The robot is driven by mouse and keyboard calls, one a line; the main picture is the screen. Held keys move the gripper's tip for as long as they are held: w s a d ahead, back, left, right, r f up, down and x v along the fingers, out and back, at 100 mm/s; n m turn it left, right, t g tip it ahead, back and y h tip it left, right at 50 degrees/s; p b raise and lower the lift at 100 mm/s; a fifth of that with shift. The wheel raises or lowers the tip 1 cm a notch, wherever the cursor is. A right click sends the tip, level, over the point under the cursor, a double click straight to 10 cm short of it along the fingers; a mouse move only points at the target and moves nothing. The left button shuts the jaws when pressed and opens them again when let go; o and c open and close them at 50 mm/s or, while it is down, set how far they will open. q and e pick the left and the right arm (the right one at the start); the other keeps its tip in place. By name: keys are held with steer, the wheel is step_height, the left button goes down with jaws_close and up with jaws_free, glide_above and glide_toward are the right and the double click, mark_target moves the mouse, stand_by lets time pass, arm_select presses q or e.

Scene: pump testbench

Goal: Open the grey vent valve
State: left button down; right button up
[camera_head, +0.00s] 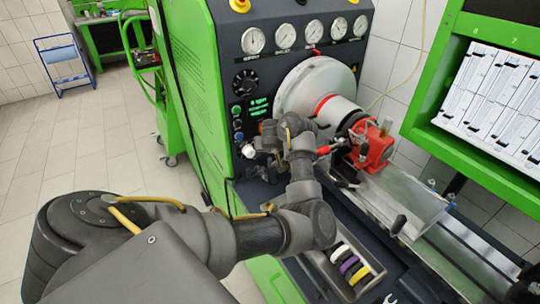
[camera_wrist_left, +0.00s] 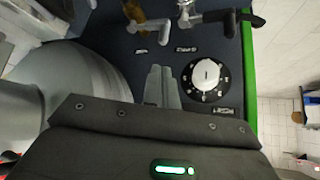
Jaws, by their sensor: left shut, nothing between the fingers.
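In the left wrist view, a small valve with a light grey lever (camera_wrist_left: 152,30) and a brass-coloured stem is on the dark panel near the top edge. Beside it is a valve with a metal body and black-ended lever (camera_wrist_left: 238,18). Labels are too small to read surely. My left gripper (camera_wrist_left: 160,72) is shut and empty, its fingers pointing at the panel below the levers, apart from them in the picture. In the head view the left gripper (camera_head: 265,128) is in front of the panel, and my wrist hides the valves. My right gripper is not in view.
A white knob (camera_wrist_left: 206,74) is right of the fingers in the wrist view. A large grey cylinder (camera_wrist_left: 80,75) is close on their left. In the head view a red pump (camera_head: 375,148) and a tray of coloured rings (camera_head: 375,273) are right of my arm.

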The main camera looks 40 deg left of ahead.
arm_select(q)
steer(key=b+x, duration=0.1)
steer(key=x, duration=0.7)
steer(key=shift+w+a+f, duration=0.1)
steer(key=shift+f, duration=0.15)
